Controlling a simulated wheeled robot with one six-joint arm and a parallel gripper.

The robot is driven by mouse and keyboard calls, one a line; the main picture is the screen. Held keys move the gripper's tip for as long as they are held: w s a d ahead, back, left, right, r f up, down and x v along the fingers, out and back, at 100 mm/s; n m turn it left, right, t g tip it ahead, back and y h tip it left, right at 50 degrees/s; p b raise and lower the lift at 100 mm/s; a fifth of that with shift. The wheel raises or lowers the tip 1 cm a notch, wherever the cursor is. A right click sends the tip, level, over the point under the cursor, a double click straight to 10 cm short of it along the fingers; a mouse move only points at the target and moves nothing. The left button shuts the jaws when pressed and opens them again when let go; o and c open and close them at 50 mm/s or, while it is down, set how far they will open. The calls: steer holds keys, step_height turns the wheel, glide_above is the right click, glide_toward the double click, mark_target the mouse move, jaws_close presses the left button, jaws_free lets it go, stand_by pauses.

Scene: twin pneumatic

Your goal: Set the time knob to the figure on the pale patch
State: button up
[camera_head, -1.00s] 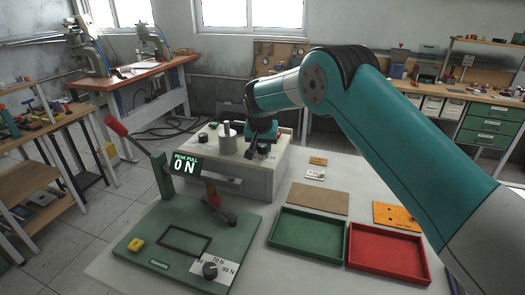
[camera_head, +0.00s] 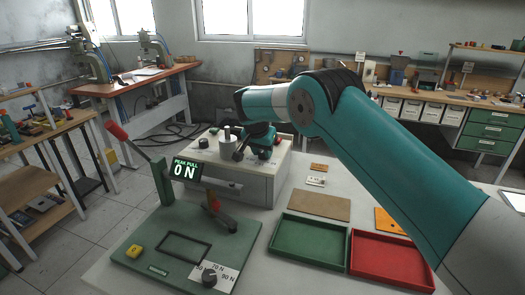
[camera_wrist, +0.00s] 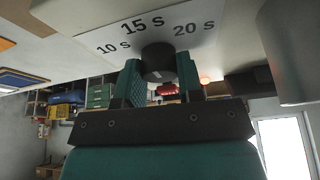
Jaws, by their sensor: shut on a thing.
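The time knob (camera_wrist: 158,60) is a black round knob on a white dial plate (camera_wrist: 100,40) marked 10 s, 15 s and 20 s in the wrist view. A small pale mark shows on the knob's side nearest the wrist camera. My gripper (camera_wrist: 160,80) is shut on the knob, with one teal finger on each side. In the head view my gripper (camera_head: 241,153) is at the top of the grey box (camera_head: 258,188), and the knob is hidden there. I cannot make out which thing is the pale patch; a small pale card (camera_head: 316,181) on the table is unreadable.
A grey cylinder (camera_head: 229,143) stands close left of my gripper on the box. Green (camera_head: 310,243) and red (camera_head: 390,262) trays lie to the right.

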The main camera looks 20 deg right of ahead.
steer(key=o, duration=0.9)
steer(key=shift+r, duration=0.1)
steer(key=b+v, duration=0.1)
steer(key=v, duration=1.6)
steer(key=shift+s+r, duration=0.1)
